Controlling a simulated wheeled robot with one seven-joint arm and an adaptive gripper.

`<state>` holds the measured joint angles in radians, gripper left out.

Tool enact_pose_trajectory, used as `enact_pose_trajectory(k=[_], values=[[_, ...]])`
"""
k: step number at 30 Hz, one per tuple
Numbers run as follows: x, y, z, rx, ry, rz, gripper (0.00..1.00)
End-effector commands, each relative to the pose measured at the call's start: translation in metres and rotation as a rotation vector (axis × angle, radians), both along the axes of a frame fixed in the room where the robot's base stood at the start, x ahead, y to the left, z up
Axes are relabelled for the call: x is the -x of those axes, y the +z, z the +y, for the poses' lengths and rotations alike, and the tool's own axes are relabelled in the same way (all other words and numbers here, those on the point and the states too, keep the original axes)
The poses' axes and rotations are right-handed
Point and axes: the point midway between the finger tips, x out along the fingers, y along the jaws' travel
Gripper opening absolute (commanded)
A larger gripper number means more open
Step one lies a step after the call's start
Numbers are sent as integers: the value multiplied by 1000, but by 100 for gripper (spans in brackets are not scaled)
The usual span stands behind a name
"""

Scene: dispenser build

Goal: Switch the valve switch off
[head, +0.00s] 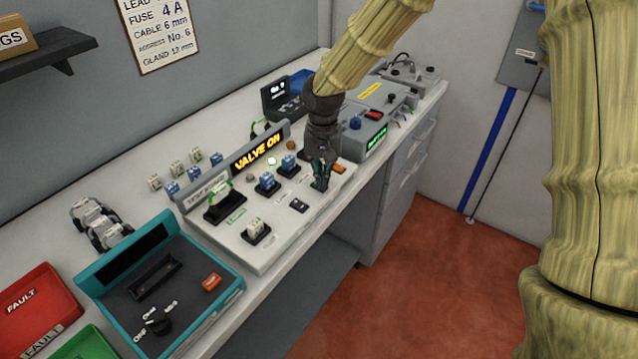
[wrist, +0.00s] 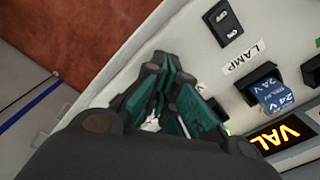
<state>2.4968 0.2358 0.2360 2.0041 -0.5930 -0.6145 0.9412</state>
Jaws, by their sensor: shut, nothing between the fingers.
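The white test panel (head: 275,250) carries a lit display (head: 257,151) reading VALVE ON; part of it also shows in the wrist view (wrist: 277,137). My gripper (head: 320,186) points down at the right part of the panel, with its dark teal fingers shut and empty. In the wrist view my gripper (wrist: 178,118) covers the panel area beside the LAMP label. A black rocker switch (head: 298,205) lies just left of my gripper; it shows in the wrist view (wrist: 224,22) too. I cannot make out a valve label; the valve switch may be hidden behind my fingers.
Blue 24 V relays (head: 267,179) stand in sockets close to my gripper. A grey device (head: 376,125) with a green display is to the right. The red floor in front is clear.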

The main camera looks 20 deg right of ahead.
Motion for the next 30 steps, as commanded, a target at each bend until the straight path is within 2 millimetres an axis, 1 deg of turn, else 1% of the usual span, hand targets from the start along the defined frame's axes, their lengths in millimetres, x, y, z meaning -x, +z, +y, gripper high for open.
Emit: enact_pose_trajectory(k=[24,30], values=[[0,-10,0,0,0,1,0],[1,-6,0,1,0,1,0]])
